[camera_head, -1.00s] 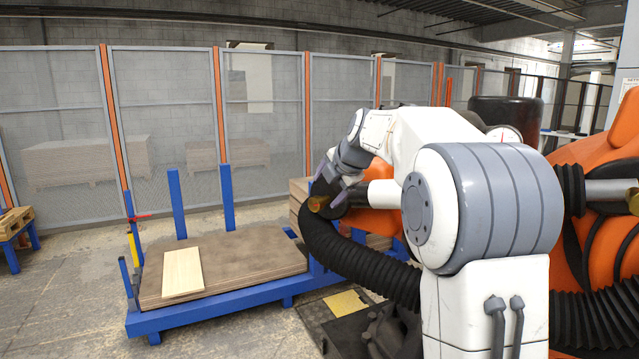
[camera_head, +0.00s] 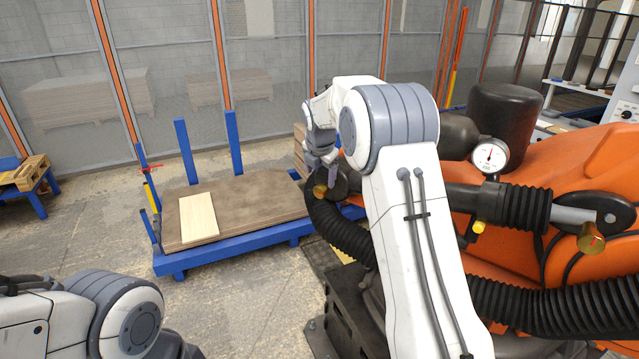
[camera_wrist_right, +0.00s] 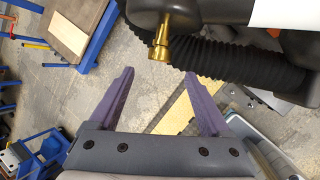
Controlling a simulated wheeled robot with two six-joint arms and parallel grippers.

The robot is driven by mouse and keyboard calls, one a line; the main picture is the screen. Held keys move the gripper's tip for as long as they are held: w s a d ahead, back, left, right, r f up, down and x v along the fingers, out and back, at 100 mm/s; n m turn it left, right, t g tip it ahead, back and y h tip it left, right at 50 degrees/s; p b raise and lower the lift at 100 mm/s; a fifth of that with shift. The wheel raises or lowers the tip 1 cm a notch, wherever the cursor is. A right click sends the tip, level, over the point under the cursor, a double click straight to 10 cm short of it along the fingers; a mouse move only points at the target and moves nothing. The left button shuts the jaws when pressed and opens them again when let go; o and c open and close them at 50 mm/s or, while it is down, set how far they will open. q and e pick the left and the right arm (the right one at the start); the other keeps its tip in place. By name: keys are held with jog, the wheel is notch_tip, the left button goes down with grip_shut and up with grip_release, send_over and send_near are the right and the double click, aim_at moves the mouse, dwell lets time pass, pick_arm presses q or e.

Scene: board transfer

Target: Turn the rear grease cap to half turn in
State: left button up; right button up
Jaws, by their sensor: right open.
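A brass grease cap (camera_head: 320,190) sits on the black end of the orange machine's arm, in the middle of the head view. In the right wrist view the brass cap (camera_wrist_right: 160,45) hangs from a black housing. My right gripper (camera_head: 332,172) is beside this cap. In the wrist view my right gripper's purple fingers (camera_wrist_right: 159,75) are apart, with nothing between them. The cap lies just past the fingertips, in line with the gap. Two other brass caps show at the right, one small (camera_head: 479,227) and one larger (camera_head: 591,239). My left gripper is out of view.
The orange machine (camera_head: 580,170) with black corrugated hoses (camera_head: 530,307) and a dial gauge (camera_head: 490,156) fills the right. A blue stand with a brown board stack (camera_head: 255,200) and one pale board (camera_head: 198,217) stands beyond. Mesh fencing closes the back.

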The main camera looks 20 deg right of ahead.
aim_at(320, 189)
jog(key=p+x, duration=0.2)
jog(key=x, duration=0.5)
jog(key=shift+d, duration=0.1)
jog(key=shift+w+d+f+p, duration=0.1)
jog(key=shift+w+f+p, duration=0.25)
jog(key=shift+f, duration=0.3)
grip_shut()
